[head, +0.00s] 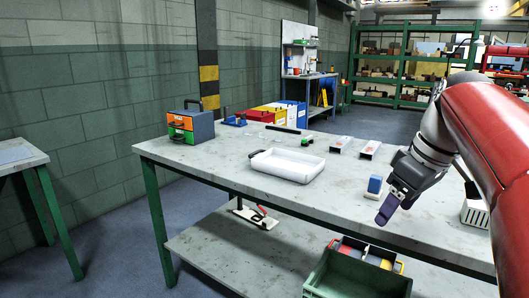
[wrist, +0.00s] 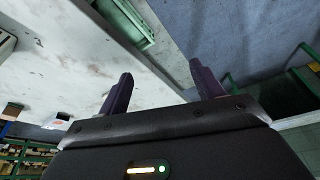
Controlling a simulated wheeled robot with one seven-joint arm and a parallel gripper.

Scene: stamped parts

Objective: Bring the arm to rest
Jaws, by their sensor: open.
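My gripper (head: 388,208) hangs at the front right of the workbench in the head view, on the end of my red and grey arm. In the wrist view its two dark purple fingers (wrist: 162,90) stand wide apart with nothing between them. The gripper is open and empty. In the head view it is just in front of a small blue and white block (head: 375,185) on the bench; I cannot tell the exact gap.
The grey workbench (head: 225,160) bears a white tray (head: 287,167), an orange and green drawer box (head: 187,126) and several small parts. A green crate (head: 345,278) stands low in front. A white slotted box (head: 475,213) is at the right. Floor is free at left.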

